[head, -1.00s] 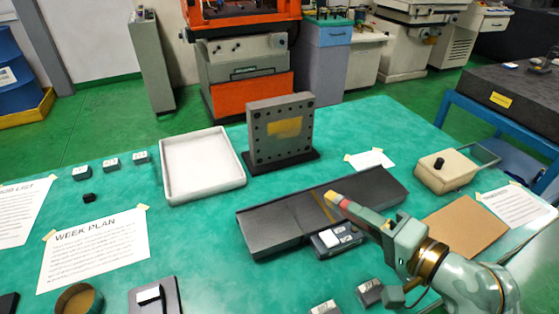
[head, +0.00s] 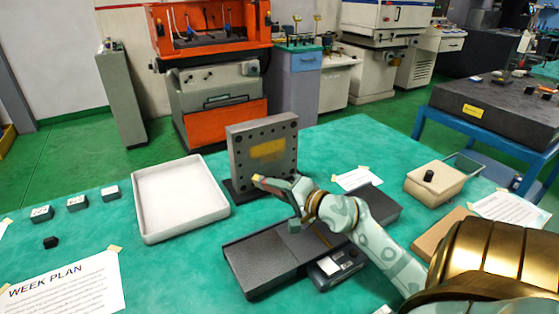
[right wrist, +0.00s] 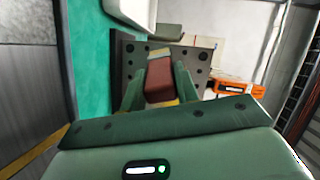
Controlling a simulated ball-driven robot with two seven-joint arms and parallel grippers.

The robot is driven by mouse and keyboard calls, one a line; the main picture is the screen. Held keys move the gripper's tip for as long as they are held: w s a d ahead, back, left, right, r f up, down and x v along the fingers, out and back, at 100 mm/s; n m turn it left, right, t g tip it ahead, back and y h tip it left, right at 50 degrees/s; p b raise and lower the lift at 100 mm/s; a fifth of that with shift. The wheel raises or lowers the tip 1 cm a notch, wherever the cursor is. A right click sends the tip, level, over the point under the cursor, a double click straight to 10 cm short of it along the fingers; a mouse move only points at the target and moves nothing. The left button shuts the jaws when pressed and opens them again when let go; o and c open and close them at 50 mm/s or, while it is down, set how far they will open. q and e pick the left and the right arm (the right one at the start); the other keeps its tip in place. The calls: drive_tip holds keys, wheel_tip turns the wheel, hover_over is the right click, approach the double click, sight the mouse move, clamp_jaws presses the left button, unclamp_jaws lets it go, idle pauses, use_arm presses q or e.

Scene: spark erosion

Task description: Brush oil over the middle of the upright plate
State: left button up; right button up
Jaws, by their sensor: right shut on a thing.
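The upright plate (head: 236,150) is grey, with holes around its edge and a yellow patch (head: 267,150) in its middle. It stands on a dark base (head: 238,194). My right gripper (head: 280,184) is in front of the plate's lower part, shut on a small brush (head: 259,180) with a red-brown body and a yellowish end. In the right wrist view the red-brown brush (right wrist: 160,80) sits between the two green fingers, with the holed plate (right wrist: 126,72) behind it. I cannot tell whether the brush touches the plate. My left gripper is not in view.
A white tray (head: 140,205) stands left of the plate. A cream box (head: 440,184) stands at the right. Small labelled blocks (head: 77,203) are at the left.

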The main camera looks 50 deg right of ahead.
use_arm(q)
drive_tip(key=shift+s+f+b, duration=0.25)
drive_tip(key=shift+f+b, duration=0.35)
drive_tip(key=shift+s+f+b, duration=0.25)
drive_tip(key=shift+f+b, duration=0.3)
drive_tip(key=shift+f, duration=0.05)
use_arm(e)
drive_tip(key=w+d, duration=0.4)
drive_tip(key=w, duration=0.1)
drive_tip(key=shift+w+f+m+h, duration=0.3)
drive_tip(key=shift+w+h, duration=0.05)
drive_tip(key=shift+h, duration=0.05)
drive_tip(key=shift+d, duration=0.1)
use_arm(q)
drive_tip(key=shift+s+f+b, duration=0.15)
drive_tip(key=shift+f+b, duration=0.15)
drive_tip(key=shift+b, duration=0.05)
use_arm(e)
drive_tip(key=shift+w+d, duration=0.25)
drive_tip(key=shift+w, duration=0.5)
